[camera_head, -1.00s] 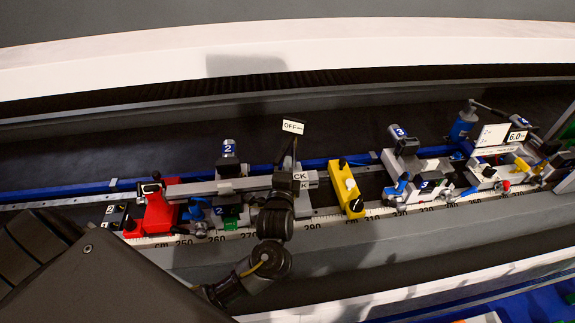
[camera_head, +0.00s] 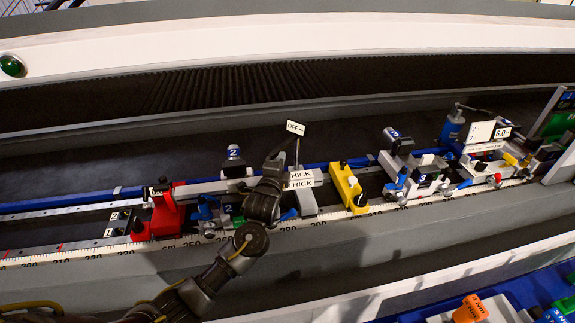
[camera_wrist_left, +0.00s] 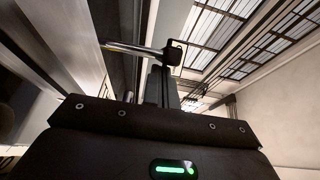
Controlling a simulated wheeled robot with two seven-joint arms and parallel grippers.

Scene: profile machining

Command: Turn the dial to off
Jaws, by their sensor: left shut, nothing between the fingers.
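A small white sign reading OFF (camera_head: 296,128) stands on a thin post above the grey rail. Below it, a light grey block carries labels reading THICK (camera_head: 302,184). No round dial can be made out clearly; the parts behind my gripper are hidden. My left gripper (camera_head: 283,150) is shut and empty, just left of the sign's post; I cannot tell whether it touches anything. In the left wrist view, the dark fingers (camera_wrist_left: 165,88) stand upright beside a metal rod (camera_wrist_left: 135,48) with a black end. My right gripper is not in view.
A red clamp (camera_head: 163,212) stands left on the scaled rail, and a yellow block (camera_head: 348,187) stands right of the labelled block. Several grey and blue fixtures fill the rail's right side. Orange and green pieces lie in a blue tray (camera_head: 520,292) at lower right.

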